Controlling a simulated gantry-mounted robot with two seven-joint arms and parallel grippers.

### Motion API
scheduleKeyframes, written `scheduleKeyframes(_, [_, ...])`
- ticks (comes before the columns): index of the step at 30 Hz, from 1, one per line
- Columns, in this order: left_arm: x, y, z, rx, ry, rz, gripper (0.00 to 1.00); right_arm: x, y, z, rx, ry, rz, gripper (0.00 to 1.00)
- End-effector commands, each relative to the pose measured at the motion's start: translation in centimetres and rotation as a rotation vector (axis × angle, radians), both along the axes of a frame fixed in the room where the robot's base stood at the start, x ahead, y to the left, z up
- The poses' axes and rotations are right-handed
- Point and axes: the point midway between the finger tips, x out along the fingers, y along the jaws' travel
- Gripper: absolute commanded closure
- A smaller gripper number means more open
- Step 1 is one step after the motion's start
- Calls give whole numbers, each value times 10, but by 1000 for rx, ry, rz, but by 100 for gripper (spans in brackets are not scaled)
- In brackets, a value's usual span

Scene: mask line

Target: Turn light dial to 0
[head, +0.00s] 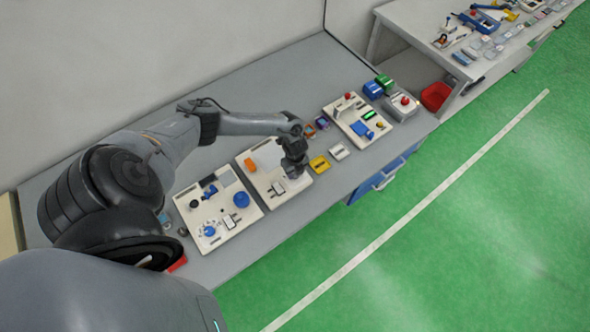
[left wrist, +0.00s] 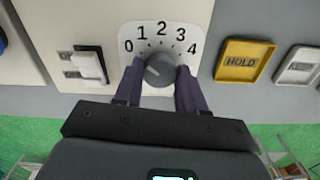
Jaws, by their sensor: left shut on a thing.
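The light dial (left wrist: 160,70) is a round dark grey knob on a white plate (left wrist: 188,34) marked 0 to 4, in the left wrist view. The 0 is at the left, the 2 at the top and the 4 at the right. I cannot tell which number the knob points at. My left gripper (left wrist: 161,84) is shut on the knob, with one dark finger on each side of it. In the head view the left gripper (head: 292,165) is over the right part of the middle beige board (head: 259,180), and its body hides the knob. My right gripper is not in view.
A white rocker switch (left wrist: 90,65) is left of the dial. A yellow HOLD plate (left wrist: 243,62) and a white plate (left wrist: 298,68) lie to the right. Beige boards with parts stand on both sides on the grey bench (head: 305,75). Green floor (head: 440,240) lies in front.

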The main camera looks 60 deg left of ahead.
Motion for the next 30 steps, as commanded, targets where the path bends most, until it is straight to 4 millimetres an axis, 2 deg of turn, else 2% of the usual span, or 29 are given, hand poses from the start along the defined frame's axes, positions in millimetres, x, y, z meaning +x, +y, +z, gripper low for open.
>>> scheduleKeyframes(9, [0, -1, 1, -2, 0, 128, 90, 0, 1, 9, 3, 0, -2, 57])
scheduleKeyframes(26, [1, 0, 1, -1, -1, 157, 90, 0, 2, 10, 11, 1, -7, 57])
scheduleKeyframes(27, [1, 0, 1, -1, -1, 156, 54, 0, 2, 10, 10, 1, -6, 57])
scheduleKeyframes(30, [1, 0, 1, -1, -1, 156, 39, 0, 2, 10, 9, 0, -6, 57])
